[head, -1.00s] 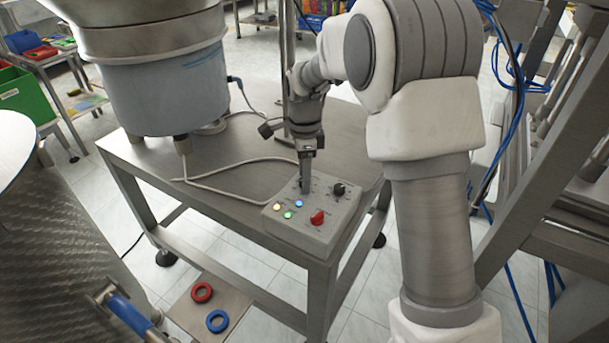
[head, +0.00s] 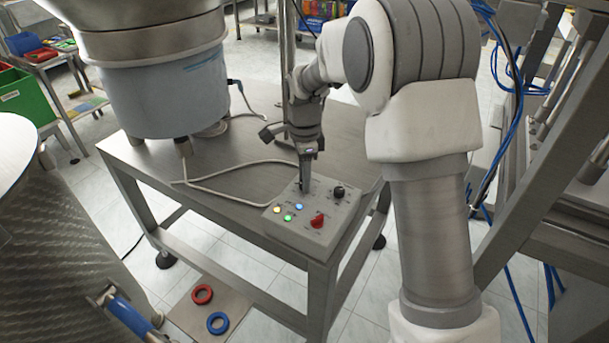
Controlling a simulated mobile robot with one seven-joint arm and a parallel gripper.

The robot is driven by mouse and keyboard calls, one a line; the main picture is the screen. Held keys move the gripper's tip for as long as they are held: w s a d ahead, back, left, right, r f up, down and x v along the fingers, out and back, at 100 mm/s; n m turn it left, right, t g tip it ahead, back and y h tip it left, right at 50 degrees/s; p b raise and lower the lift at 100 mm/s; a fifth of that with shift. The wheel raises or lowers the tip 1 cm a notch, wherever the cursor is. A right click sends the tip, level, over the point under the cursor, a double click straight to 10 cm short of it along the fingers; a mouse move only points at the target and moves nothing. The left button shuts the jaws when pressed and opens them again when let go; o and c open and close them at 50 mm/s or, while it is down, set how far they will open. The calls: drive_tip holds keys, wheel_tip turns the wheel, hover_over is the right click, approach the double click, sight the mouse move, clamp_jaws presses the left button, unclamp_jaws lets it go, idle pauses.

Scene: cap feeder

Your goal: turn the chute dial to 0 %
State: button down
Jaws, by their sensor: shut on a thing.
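A grey control box (head: 296,236) sits on the front right corner of the steel table. My gripper (head: 304,188) points down at the back left of its top face, shut on a dial there. The fingers hide that dial, so its pointer and scale cannot be read. A second, black knob (head: 339,191) stands uncovered to the right. A red knob (head: 318,220) is nearer the front. Small yellow, green and blue lights glow on the left part of the box.
The steel table (head: 232,187) also carries a large blue-grey bowl feeder (head: 165,95) at the left. A pale cable (head: 225,181) runs across the table to the box. Red (head: 202,294) and blue (head: 217,322) rings lie on a low plate in front.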

drive_tip(key=n+p, duration=0.1)
drive_tip(key=n, duration=0.1)
drive_tip(key=n+p, duration=0.1)
drive_tip(key=shift+r+n, duration=0.2)
drive_tip(key=shift+n, duration=0.2)
drive_tip(key=n+p, duration=0.2)
drive_tip(key=n, duration=0.2)
drive_tip(key=shift+n, duration=0.3)
drive_tip(key=n+p, duration=0.2)
drive_tip(key=n, duration=0.2)
drive_tip(key=shift+n, duration=0.3)
drive_tip(key=n+p, duration=0.1)
drive_tip(key=n, duration=0.3)
drive_tip(key=n+p, duration=0.1)
drive_tip(key=n, duration=0.3)
drive_tip(key=shift+f+p, duration=0.1)
drive_tip(key=shift+p, duration=0.2)
drive_tip(key=n+p, duration=0.1)
drive_tip(key=n, duration=0.3)
drive_tip(key=shift+n, duration=0.3)
drive_tip(key=n+p, duration=0.2)
drive_tip(key=n, duration=0.2)
drive_tip(key=shift+n, duration=0.3)
drive_tip(key=shift+n+p, duration=0.8)
drive_tip(key=shift+n, duration=1.1)
